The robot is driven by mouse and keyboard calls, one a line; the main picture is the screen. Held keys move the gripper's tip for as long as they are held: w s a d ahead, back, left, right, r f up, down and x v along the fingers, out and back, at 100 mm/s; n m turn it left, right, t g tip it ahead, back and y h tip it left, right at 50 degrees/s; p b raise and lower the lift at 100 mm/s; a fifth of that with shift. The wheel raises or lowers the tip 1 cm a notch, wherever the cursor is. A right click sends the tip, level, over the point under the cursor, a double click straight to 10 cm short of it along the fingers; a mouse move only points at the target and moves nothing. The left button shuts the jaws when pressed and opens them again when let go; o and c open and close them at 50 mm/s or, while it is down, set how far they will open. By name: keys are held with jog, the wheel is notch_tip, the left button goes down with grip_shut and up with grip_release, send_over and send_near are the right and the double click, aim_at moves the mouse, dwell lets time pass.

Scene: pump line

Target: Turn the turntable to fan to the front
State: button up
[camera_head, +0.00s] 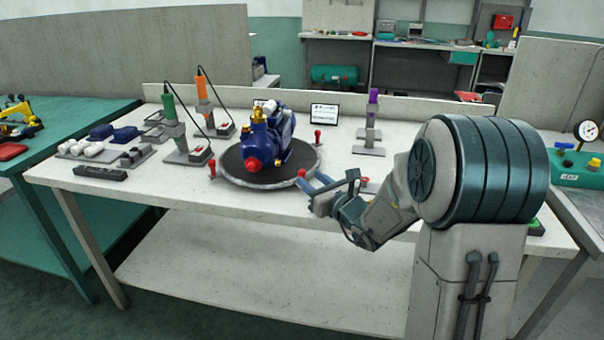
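The turntable (234,178) is a dark round disc with a light rim on the white workbench, with red-topped knobs standing around its edge. A blue pump (270,145) with brass fittings on top and a red round part at its front left sits on it. I cannot tell for sure which end is the fan. One red knob (301,173) is at the front right of the rim. My gripper (311,180) is just right of this knob, low over the bench. Its two blue fingers look apart, with nothing clearly between them.
Green (169,106) and orange (202,88) tools stand left of the turntable, a purple one (373,97) to the right. A small sign (324,113) stands behind. A tray of white and blue parts (73,153) lies at left.

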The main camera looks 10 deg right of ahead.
aim_at(304, 174)
jog(key=x, duration=0.5)
jog(key=shift+w, duration=0.15)
grip_shut()
